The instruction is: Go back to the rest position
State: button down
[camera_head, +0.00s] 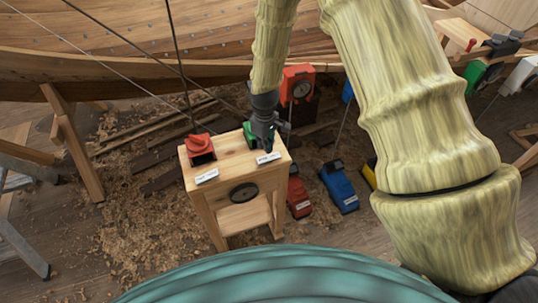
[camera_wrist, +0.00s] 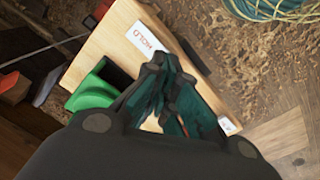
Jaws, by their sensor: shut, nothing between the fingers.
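My gripper (camera_head: 266,143) is shut and empty, pointing down over the right part of a small wooden stand (camera_head: 226,166). In the wrist view its dark fingers (camera_wrist: 170,88) are together above the stand's top. A green block-like object (camera_head: 249,136) sits on the top beside the gripper, partly hidden by it; in the wrist view it shows hollow (camera_wrist: 92,92), left of the fingers. A red object (camera_head: 200,147) sits at the stand's left side. I cannot tell whether the fingers touch the top.
White labels lie by the red object (camera_head: 207,176) and near the gripper (camera_head: 268,157); one reads HOLD (camera_wrist: 146,40). Red (camera_head: 298,196) and blue (camera_head: 339,187) tools lie on the floor at right. A red device (camera_head: 298,84) stands behind. The plank hull (camera_head: 150,45) spans the back.

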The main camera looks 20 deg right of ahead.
jog(key=shift+r+p, duration=0.3)
jog(key=shift+r, duration=0.4)
jog(key=s+d+f+m+b, duration=0.1)
jog(key=s+f+m+b, duration=0.25)
jog(key=s+f, duration=1.25)
jog(key=s+d+f+m+b, duration=0.1)
jog(key=s+f+b, duration=0.1)
jog(key=s, duration=0.8)
jog(key=s+d+f+m+b, duration=0.1)
jog(key=s+f, duration=0.4)
jog(key=s, duration=0.5)
jog(key=shift+s+d+m+b, duration=0.15)
jog(key=shift+s+m+b, duration=0.1)
jog(key=shift+m+b, duration=0.6)
jog(key=shift+f, duration=0.1)
